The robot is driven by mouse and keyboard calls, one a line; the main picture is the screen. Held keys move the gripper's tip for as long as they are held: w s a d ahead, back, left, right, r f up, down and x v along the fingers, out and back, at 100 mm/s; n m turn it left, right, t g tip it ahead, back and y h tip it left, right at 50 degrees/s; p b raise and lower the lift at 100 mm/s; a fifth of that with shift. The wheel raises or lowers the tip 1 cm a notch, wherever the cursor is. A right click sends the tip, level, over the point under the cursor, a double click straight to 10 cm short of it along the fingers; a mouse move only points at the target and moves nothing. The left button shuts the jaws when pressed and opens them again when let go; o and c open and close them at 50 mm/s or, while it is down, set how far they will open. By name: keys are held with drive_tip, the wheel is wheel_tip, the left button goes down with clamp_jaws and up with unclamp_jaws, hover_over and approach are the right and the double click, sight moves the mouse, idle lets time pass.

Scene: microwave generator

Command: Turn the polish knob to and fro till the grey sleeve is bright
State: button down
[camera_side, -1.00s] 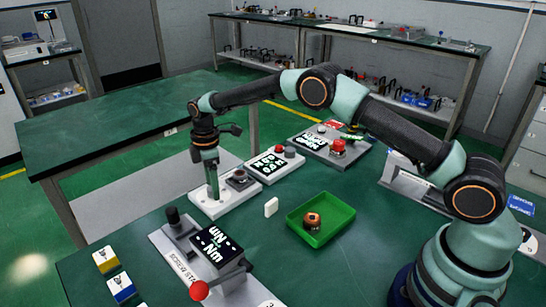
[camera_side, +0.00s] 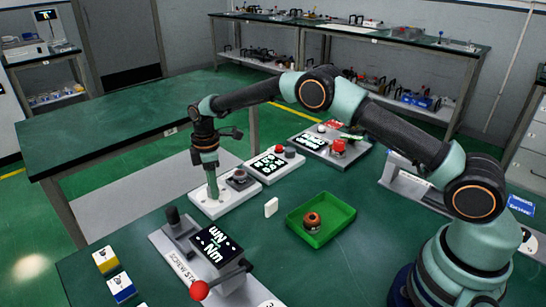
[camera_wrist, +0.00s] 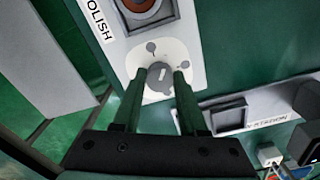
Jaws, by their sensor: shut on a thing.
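The polish knob (camera_wrist: 160,79) is a round grey knob with a white pointer line, on a pale plate of the white polish station (camera_side: 212,210). My gripper (camera_wrist: 159,74) points down at the station, its two green fingers on either side of the knob and shut on it. It also shows in the side view (camera_side: 212,194), where the knob is hidden. A square dark holder (camera_side: 239,180) beside the knob holds a round part with a grey rim (camera_wrist: 127,10) and a reddish-brown middle in the wrist view, cut by the frame edge. I cannot tell how bright its grey is.
A green tray (camera_side: 343,213) with a copper-coloured ring part (camera_side: 312,221) stands to the right. A small white block (camera_side: 271,207) lies between.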

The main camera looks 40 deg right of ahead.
drive_tip(key=m, duration=0.5)
drive_tip(key=shift+m, duration=0.3)
drive_tip(key=m, duration=0.5)
drive_tip(key=shift+m, duration=0.3)
drive_tip(key=shift+c, duration=2.2)
unclamp_jaws()
wheel_tip(320, 180, up, 12)
drive_tip(key=shift+r, duration=0.1)
